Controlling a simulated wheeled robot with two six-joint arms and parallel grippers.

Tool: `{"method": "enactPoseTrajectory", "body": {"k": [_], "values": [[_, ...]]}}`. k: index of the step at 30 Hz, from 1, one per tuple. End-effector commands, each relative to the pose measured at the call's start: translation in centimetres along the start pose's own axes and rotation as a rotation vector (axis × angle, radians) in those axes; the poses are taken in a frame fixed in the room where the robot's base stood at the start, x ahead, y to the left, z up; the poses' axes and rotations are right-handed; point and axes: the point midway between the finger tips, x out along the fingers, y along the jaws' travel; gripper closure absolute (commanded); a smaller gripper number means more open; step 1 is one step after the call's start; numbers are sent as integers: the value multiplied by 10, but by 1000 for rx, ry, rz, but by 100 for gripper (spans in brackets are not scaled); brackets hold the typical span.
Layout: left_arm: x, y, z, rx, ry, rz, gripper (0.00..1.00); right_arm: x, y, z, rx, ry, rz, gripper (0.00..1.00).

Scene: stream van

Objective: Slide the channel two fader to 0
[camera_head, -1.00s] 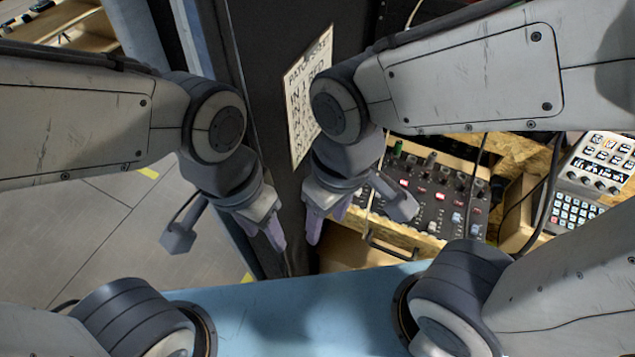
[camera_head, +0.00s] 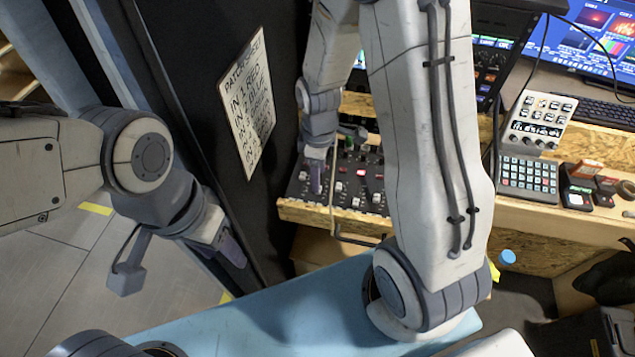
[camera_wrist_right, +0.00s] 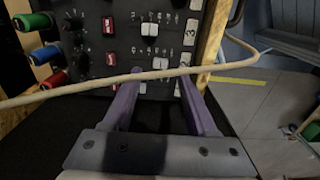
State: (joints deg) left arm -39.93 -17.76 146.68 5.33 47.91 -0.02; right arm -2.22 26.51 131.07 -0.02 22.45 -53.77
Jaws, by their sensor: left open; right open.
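The dark control panel (camera_head: 350,178) with red and white sliding caps sits on the wooden desk in the head view. My right gripper (camera_head: 317,178) is at the panel's left part, fingers pointing down at it. In the right wrist view the panel (camera_wrist_right: 130,42) fills the upper middle. Red caps (camera_wrist_right: 109,57) and white caps (camera_wrist_right: 149,30) show there. My right gripper (camera_wrist_right: 160,88) is open, its purple fingers apart just below the caps, with nothing between them. I cannot tell which cap is channel two. My left gripper (camera_head: 230,250) is open and empty, away from the panel.
A pale cable (camera_wrist_right: 130,76) crosses in front of the panel and over my right fingers. Coloured plugs (camera_wrist_right: 45,55) stick out at the panel's left. A keypad (camera_head: 528,175) and a grey controller (camera_head: 541,120) stand to the right. A paper sign (camera_head: 249,100) hangs at left.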

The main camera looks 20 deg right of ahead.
Motion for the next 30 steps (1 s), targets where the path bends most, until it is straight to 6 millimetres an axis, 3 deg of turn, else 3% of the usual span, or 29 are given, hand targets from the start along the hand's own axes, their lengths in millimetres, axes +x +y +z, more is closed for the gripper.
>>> {"method": "enactPoseTrajectory", "body": {"k": [3, 7, 18, 19, 23, 24, 30], "values": [[2, 0, 0, 0, 0, 0, 49, 21, -1, 0, 0, -2, -3, 43], [2, 0, 0, 0, 0, 0, 49, 35, -1, 0, 0, -1, -2, 43], [2, 0, 0, 0, 0, 0, 49, 41, 0, 0, 1, 1, 1, 43], [2, 0, 0, 0, 0, 0, 49, 41, 0, 0, 1, 1, 1, 46], [2, 0, 0, 0, 0, 0, 49, 41, 0, 0, 1, 1, 1, 96], [2, 0, 0, 0, 0, 0, 49, 41, 0, 0, 1, 1, 1, 100], [2, 0, 0, 0, 0, 0, 49, 41, 0, 0, 1, 1, 0, 100]]}}
